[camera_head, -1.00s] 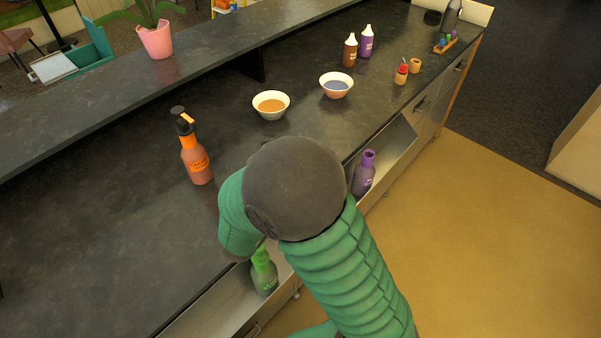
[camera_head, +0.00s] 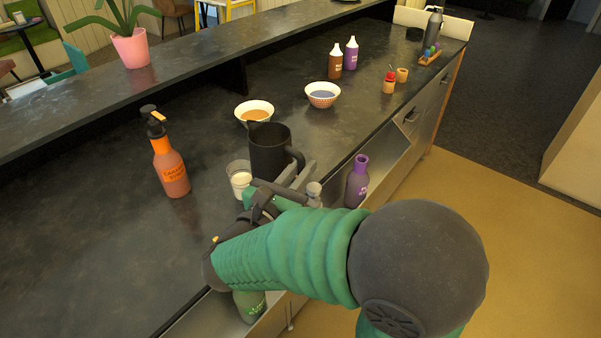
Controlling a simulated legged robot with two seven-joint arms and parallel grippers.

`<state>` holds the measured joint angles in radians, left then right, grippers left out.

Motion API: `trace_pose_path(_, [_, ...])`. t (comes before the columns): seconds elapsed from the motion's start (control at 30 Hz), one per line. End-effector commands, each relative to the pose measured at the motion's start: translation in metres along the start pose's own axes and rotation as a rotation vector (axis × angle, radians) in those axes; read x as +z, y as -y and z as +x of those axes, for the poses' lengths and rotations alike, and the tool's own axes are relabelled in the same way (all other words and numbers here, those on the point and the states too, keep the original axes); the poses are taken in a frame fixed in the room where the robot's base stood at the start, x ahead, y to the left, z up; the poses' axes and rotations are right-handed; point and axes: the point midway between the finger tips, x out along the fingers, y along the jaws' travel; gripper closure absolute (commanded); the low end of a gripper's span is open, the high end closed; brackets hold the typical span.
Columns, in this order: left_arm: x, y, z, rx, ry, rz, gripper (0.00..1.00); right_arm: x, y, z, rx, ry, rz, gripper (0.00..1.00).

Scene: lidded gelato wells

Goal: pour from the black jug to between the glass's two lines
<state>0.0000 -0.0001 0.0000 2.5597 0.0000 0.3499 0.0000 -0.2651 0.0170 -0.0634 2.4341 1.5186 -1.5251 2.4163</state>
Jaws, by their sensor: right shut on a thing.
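The black jug (camera_head: 268,152) stands upright, or nearly so, at the near side of the dark counter, its handle toward the right. My right gripper (camera_head: 290,178) is shut on the jug at its handle side; the exact grip is partly hidden. The clear glass (camera_head: 238,181) is just left of the jug, in front of it, and shows something whitish in its lower part. Its two lines cannot be made out. Whether jug and glass touch, or whether the jug is off the counter, I cannot tell. My left gripper is not in view.
An orange pump bottle (camera_head: 169,168) stands left of the glass. Two bowls, one orange-filled (camera_head: 254,111) and one blue-filled (camera_head: 322,96), stand behind. A purple bottle (camera_head: 357,182) and green bottle (camera_head: 250,304) sit in the front rail.

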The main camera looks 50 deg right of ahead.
Motion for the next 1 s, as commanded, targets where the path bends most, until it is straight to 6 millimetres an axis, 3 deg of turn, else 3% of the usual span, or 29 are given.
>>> trace_pose_path(0.37, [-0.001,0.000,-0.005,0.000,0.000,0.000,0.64,0.027,0.042,-0.009,0.000,0.001,0.003,1.00])
trace_pose_path(0.5, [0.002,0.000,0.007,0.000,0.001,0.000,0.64,0.033,0.056,-0.011,-0.001,0.000,0.004,1.00])
trace_pose_path(1.0, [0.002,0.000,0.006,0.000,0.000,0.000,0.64,0.037,0.059,-0.012,0.000,0.000,-0.002,1.00])
